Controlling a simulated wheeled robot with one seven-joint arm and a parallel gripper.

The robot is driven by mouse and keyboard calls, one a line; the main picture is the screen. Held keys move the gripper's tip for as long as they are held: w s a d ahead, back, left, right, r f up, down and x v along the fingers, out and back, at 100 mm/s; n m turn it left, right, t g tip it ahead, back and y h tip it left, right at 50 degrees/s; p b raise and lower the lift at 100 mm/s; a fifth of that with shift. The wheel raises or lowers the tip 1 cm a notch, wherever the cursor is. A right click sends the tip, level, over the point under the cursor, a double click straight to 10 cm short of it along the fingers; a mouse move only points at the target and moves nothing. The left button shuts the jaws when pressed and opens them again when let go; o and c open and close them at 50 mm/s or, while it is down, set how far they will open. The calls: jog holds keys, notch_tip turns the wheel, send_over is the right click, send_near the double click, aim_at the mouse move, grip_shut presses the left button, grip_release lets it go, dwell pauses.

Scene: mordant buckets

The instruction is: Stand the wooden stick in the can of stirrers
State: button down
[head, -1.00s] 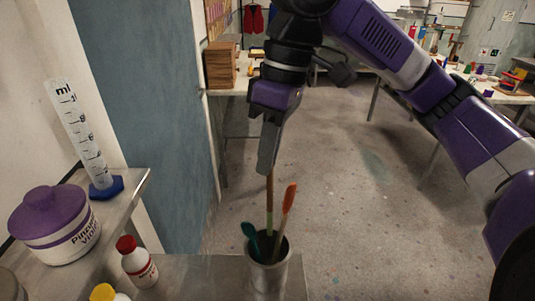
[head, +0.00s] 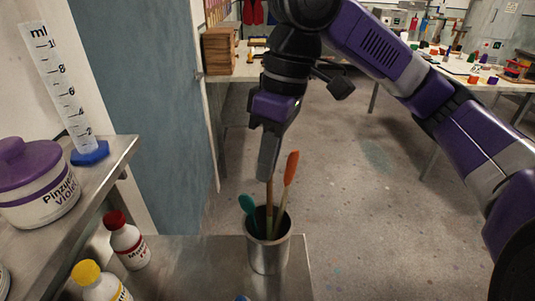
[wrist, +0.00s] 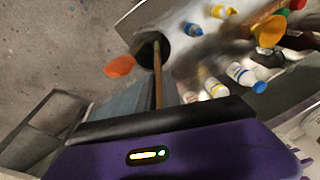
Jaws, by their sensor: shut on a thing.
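The wooden stick (head: 269,196) is brown and upright, its top between the fingers of my gripper (head: 268,172). My gripper is shut on it, directly above the can. The stick's lower part is inside the metal can of stirrers (head: 268,256), and its lower end is hidden. A stirrer with an orange-red head (head: 291,168) and one with a teal head (head: 247,203) also stand in the can. In the wrist view the stick (wrist: 157,78) runs into the can's dark opening (wrist: 155,48).
The can stands on a steel surface (head: 195,272). A red-capped bottle (head: 128,245) and a yellow-capped bottle (head: 100,283) stand to its left. A shelf on the left holds a measuring cylinder (head: 63,95) and a purple-lidded tub (head: 38,190). Open floor lies beyond the can.

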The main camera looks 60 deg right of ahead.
aim_at(267, 191)
jog(key=shift+s+a+f+b, duration=0.15)
jog(key=shift+f+b, duration=0.45)
jog(key=shift+f, duration=0.65)
jog(key=shift+s+a+f+b, duration=0.15)
jog(key=shift+f+b, duration=0.4)
jog(key=shift+f, duration=0.65)
jog(key=shift+w, duration=0.1)
jog(key=c, duration=1.4)
grip_release()
jog(key=shift+c, duration=0.2)
notch_tip(267, 191, up, 8)
jog(key=d, duration=0.1)
jog(key=shift+s+d+f+p, duration=0.15)
jog(key=shift+s+p, duration=0.15)
jog(key=shift+s, duration=0.1)
